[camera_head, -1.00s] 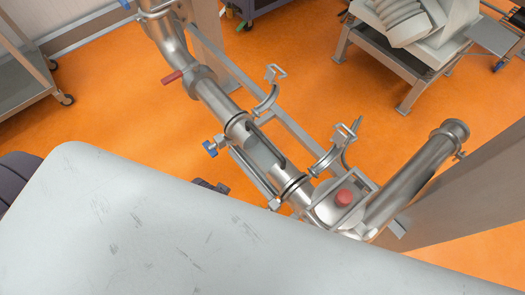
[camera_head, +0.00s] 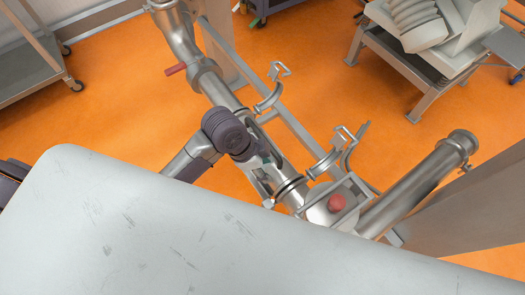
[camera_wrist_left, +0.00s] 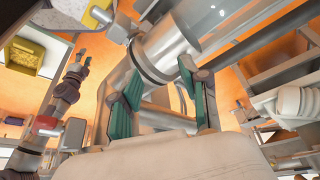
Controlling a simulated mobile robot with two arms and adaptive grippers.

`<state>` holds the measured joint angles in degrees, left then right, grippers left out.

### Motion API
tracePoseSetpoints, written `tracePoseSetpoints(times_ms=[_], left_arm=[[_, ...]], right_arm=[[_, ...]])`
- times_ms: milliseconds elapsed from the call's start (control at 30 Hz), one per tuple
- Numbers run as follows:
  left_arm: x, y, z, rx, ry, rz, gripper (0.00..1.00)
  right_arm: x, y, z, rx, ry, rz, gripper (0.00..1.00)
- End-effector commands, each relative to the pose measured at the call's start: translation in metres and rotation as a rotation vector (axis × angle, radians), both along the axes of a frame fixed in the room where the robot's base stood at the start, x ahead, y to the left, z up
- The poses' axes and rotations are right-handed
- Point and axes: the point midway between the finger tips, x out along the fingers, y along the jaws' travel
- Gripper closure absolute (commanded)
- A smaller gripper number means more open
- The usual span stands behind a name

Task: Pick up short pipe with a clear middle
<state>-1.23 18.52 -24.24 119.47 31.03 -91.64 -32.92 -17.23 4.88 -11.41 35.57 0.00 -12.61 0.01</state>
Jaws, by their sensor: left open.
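The short pipe (camera_head: 280,176) sits in the slanting metal pipe line in the head view, its lower end by a black ring. My left gripper (camera_head: 268,158) is over it and hides most of its clear middle. In the left wrist view the left gripper (camera_wrist_left: 165,100) is open, its teal-padded fingers apart. A shiny pipe (camera_wrist_left: 160,52) with a dark ring shows just beyond them; I cannot tell which section it is. What looks like my right gripper (camera_wrist_left: 76,68) shows at the left of that view, too small to judge.
Two open clamps (camera_head: 270,92) (camera_head: 328,158) stand beside the line. A red knob (camera_head: 336,202) and a thick pipe (camera_head: 420,180) lie at the lower right. A grey cart (camera_head: 30,60) stands at the far left.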

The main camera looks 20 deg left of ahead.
Motion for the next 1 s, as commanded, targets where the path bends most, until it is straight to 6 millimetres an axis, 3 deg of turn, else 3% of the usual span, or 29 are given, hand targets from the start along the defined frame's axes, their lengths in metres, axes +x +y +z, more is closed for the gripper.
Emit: tracePoseSetpoints(times_ms=[167,400,533,667,767,1000], left_arm=[[0.037,-0.001,0.012,0.03,-0.022,-0.374,0.54],[0.094,0.042,0.054,0.046,-0.008,-0.857,0.54],[0.114,0.066,0.081,0.024,-0.01,-0.985,0.54],[0.123,0.077,0.095,0.002,-0.015,-1.045,0.54],[0.123,0.077,0.092,-0.004,-0.016,-1.058,0.54],[0.111,0.063,0.051,-0.007,-0.013,-1.057,0.54]], right_arm=[[-0.001,0.004,-0.001,0.005,0.002,-0.002,0.6],[-0.001,0.009,-0.001,0.01,0.001,-0.003,0.6],[-0.001,0.009,-0.001,0.01,0.001,-0.003,0.6],[-0.001,0.008,-0.001,0.01,0.001,-0.003,0.6],[-0.001,0.008,0.0,0.009,0.001,-0.002,0.6],[0.0,0.004,0.008,0.005,0.001,-0.001,0.6]])
